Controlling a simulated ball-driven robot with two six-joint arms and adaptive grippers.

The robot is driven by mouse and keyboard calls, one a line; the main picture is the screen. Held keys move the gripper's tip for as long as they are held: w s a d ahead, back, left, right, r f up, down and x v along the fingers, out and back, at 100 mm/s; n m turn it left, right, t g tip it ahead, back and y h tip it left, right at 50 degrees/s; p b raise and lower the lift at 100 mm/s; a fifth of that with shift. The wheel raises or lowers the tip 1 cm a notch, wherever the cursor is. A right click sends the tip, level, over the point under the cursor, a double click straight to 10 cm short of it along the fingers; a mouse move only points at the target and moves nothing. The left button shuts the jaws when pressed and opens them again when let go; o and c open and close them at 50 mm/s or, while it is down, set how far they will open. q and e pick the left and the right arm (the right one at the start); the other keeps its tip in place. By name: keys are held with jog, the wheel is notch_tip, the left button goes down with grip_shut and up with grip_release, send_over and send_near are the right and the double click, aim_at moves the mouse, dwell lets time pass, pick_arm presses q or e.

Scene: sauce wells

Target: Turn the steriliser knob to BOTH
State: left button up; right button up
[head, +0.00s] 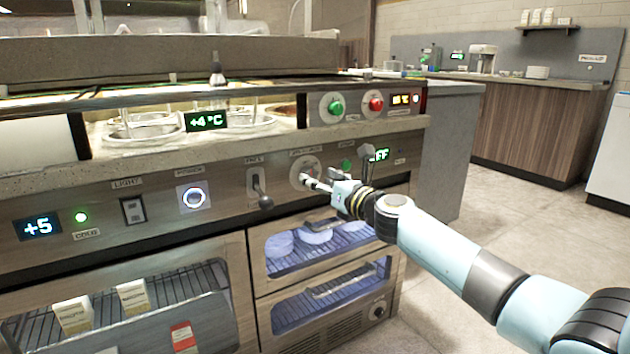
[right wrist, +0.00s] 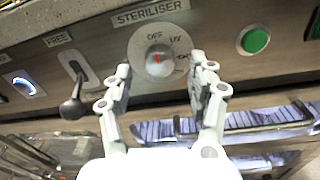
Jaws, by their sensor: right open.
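The steriliser knob (right wrist: 159,62) is a round grey knob on a pale dial, under a STERILISER label (right wrist: 150,13). Its red mark points up, close to the OFF lettering; UV and another, partly hidden label are to the right. In the head view the dial (head: 303,168) sits on the wooden front panel, partly covered by my right gripper (head: 318,183). My right gripper (right wrist: 161,68) is open, with one fingertip on each side of the knob in the picture; I see no clear contact. My left gripper is out of view.
A lever switch (right wrist: 72,92) sticks out left of the dial. A green button (right wrist: 254,40) is to its right. Another lever (head: 367,152) stands near a green display (head: 379,155). Glass-fronted drawers (head: 320,245) lie below. Open floor is at the right.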

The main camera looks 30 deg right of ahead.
aim_at(309, 175)
jog(key=shift+w+a, duration=0.1)
jog(key=shift+w, duration=1)
jog(key=c, duration=1.1)
